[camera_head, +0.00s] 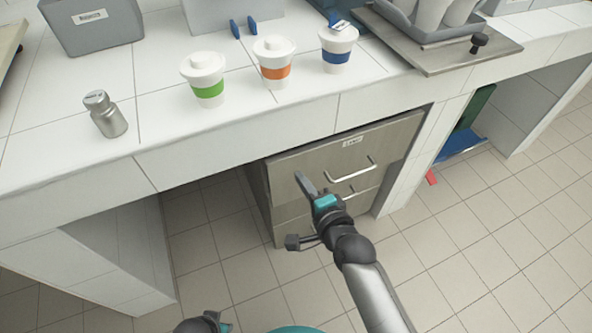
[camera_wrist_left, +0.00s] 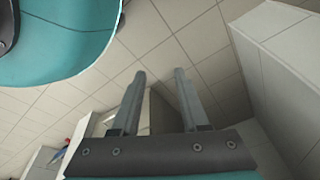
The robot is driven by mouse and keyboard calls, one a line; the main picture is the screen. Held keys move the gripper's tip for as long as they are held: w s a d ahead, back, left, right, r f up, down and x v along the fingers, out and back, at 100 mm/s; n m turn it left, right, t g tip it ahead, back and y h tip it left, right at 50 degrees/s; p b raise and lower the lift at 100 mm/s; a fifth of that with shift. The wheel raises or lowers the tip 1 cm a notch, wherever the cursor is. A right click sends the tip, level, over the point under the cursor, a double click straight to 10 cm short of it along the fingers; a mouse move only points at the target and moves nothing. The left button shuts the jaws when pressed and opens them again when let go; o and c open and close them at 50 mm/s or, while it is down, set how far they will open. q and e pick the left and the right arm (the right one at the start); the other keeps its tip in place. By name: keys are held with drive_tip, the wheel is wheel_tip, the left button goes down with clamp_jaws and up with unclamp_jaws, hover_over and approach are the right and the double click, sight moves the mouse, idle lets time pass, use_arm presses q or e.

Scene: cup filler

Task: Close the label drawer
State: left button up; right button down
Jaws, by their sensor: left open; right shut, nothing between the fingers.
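The label drawer (camera_head: 297,163) is the upper grey metal drawer of a cabinet under the counter in the head view. A small white label sits at its top edge, and a bar handle (camera_head: 355,171) crosses its front. Its front is at or close to the cabinet; I cannot tell if it is fully flush. My right gripper (camera_head: 301,176) is shut and empty, its fingertips at the drawer front left of the handle; contact is unclear. My left gripper (camera_wrist_left: 160,73) is open and empty in the left wrist view, over the tiled floor, away from the drawer.
A lower drawer (camera_head: 291,231) with its own handle sits beneath. On the counter stand white lidded cups with green (camera_head: 206,80), orange (camera_head: 273,63) and blue (camera_head: 337,50) bands, and a metal shaker (camera_head: 105,114). The floor before the cabinet is clear around my arms.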

sight(288, 153)
use_arm(q)
drive_tip(key=shift+w+d+r+b, duration=0.3)
drive_tip(key=shift+w+d+r, duration=0.1)
drive_tip(key=shift+r, duration=0.3)
drive_tip(key=shift+w+d+r+b, duration=0.3)
drive_tip(key=shift+w+r, duration=0.05)
drive_tip(key=shift+r, duration=0.3)
use_arm(e)
drive_tip(key=shift+w+a, duration=0.35)
drive_tip(key=shift+w, duration=0.6)
drive_tip(key=shift+w+a, duration=0.3)
drive_tip(key=shift+w, duration=0.6)
drive_tip(key=shift+w+a, duration=0.15)
drive_tip(key=shift+w, duration=0.3)
drive_tip(key=w, duration=0.1)
drive_tip(key=w+a, duration=0.1)
drive_tip(key=w, duration=0.1)
drive_tip(key=shift+w+a, duration=0.1)
drive_tip(key=shift+w, duration=0.05)
drive_tip(key=shift+r, duration=0.2)
use_arm(q)
drive_tip(key=shift+s+d+r, duration=0.15)
drive_tip(key=shift+s+r, duration=0.05)
drive_tip(key=shift+r, duration=0.2)
